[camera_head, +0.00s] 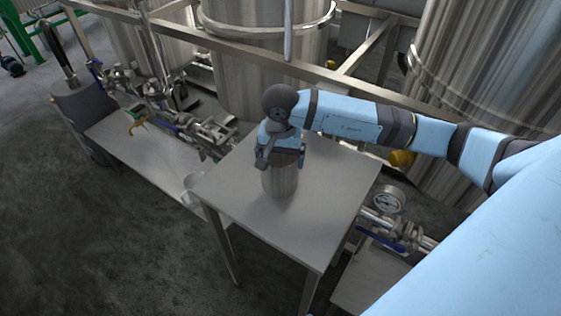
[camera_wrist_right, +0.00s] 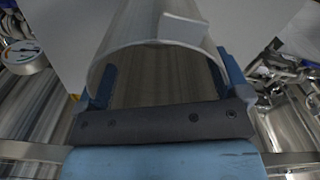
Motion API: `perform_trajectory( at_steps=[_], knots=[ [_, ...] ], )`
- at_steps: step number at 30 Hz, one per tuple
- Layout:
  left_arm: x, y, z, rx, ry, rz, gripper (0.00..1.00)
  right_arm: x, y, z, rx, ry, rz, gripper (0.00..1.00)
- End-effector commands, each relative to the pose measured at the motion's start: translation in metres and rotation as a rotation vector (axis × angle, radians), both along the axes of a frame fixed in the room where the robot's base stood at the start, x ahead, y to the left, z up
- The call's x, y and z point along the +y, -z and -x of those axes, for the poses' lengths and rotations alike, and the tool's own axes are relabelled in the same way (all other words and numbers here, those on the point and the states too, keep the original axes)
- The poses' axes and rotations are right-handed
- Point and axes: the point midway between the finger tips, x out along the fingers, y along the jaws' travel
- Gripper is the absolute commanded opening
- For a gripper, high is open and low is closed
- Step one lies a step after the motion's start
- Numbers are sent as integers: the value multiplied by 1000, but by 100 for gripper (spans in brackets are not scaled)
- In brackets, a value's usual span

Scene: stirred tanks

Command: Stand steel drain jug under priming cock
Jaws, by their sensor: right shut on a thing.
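The steel drain jug (camera_head: 281,184) is an upright metal cylinder on or just over the steel table in the head view. My right gripper (camera_head: 283,153) is shut on its upper part from above. In the right wrist view, the jug's open rim and spout (camera_wrist_right: 181,29) show between the two fingers of my right gripper (camera_wrist_right: 165,80). The jug's far side and handle are hidden. Valves and pipework (camera_head: 205,133) lie left of the table; a small cock with green and orange parts (camera_head: 137,117) is among them, but I cannot tell whether it is the priming cock. My left gripper is not in view.
The steel table (camera_head: 325,210) has bare room around the jug. A lower steel bench (camera_head: 140,155) stands left, with a small pale round thing (camera_head: 194,186) at its right end. Large steel tanks (camera_head: 245,75) and a rail stand behind. A pressure gauge (camera_head: 387,199) sits right.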

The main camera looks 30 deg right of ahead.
Motion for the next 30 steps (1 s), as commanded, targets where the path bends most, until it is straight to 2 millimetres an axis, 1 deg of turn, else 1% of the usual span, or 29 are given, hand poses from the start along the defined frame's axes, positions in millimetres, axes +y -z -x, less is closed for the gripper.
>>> perform_trajectory(
  at_steps=[1, 4, 6, 11, 16, 17, 25, 27, 28, 30],
  knots=[
    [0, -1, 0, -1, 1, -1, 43, 0, 9, 1, 4, 2, 1, 67],
    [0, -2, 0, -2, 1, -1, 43, 0, 22, 0, 2, 1, -1, 67],
    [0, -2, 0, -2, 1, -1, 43, 0, 24, 0, 0, 0, 0, 67],
    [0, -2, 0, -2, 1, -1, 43, 0, 24, 0, -1, 0, 1, 67],
    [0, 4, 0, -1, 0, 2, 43, 0, 29, 0, -1, 0, 1, 67],
    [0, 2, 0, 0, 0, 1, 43, 0, 27, 0, 0, 0, 1, 100],
    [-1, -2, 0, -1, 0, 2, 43, 0, 25, 0, 0, 0, 0, 100],
    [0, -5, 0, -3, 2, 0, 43, 0, 20, 0, -1, 0, 0, 100],
    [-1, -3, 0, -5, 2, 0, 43, 0, 18, -1, -3, 0, 0, 100],
    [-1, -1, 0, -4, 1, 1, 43, -1, 6, -1, -4, 1, 1, 100]
  ],
)
